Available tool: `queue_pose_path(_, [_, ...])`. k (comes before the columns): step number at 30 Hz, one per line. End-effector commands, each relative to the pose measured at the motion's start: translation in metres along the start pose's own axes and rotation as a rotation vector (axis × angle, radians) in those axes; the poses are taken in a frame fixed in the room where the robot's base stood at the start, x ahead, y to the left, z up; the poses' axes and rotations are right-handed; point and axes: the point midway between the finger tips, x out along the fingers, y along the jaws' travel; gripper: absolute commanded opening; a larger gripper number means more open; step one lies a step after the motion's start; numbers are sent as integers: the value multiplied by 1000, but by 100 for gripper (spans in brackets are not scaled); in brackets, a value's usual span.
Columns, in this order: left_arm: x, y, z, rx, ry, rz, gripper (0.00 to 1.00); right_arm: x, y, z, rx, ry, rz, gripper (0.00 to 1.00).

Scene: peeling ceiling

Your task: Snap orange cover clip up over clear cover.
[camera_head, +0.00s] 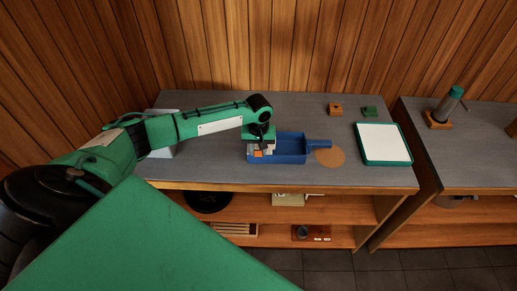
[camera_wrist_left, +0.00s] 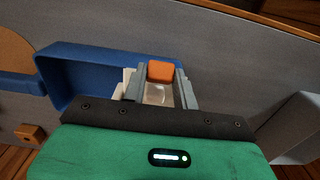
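The orange cover clip (camera_head: 258,153) is a small block at the left end of the blue tray (camera_head: 290,158). In the left wrist view the clip (camera_wrist_left: 160,71) shows between the tips of my left gripper (camera_wrist_left: 161,76), with a narrow gap on each side. A clear, pale piece, which looks like the clear cover (camera_wrist_left: 158,95), lies between the fingers, nearer the palm. In the head view my left gripper (camera_head: 260,146) points down over this end of the tray and partly hides the parts. Whether the clip touches the cover cannot be told. My right gripper is out of view.
The tray's handle points right over a round brown mat (camera_head: 330,157). A white panel with a green rim (camera_head: 384,143) lies further right. Small orange (camera_head: 335,108) and green (camera_head: 370,111) blocks sit behind. A second table (camera_head: 470,145) stands across a gap.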

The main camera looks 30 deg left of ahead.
Motion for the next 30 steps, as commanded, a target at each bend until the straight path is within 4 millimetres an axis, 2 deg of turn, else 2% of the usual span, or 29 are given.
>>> queue_pose_path(5, [-1,0,-1,-1,-5,0,6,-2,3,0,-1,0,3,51])
queue_pose_path(15, [-3,1,-8,-3,-131,1,6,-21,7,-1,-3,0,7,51])
queue_pose_path(27, [-1,0,-9,0,-155,0,6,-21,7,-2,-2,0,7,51])
queue_pose_path(28, [-1,0,-9,0,-155,0,33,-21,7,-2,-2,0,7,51])
queue_pose_path(30, [-1,0,-9,0,-155,0,46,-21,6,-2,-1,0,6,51])
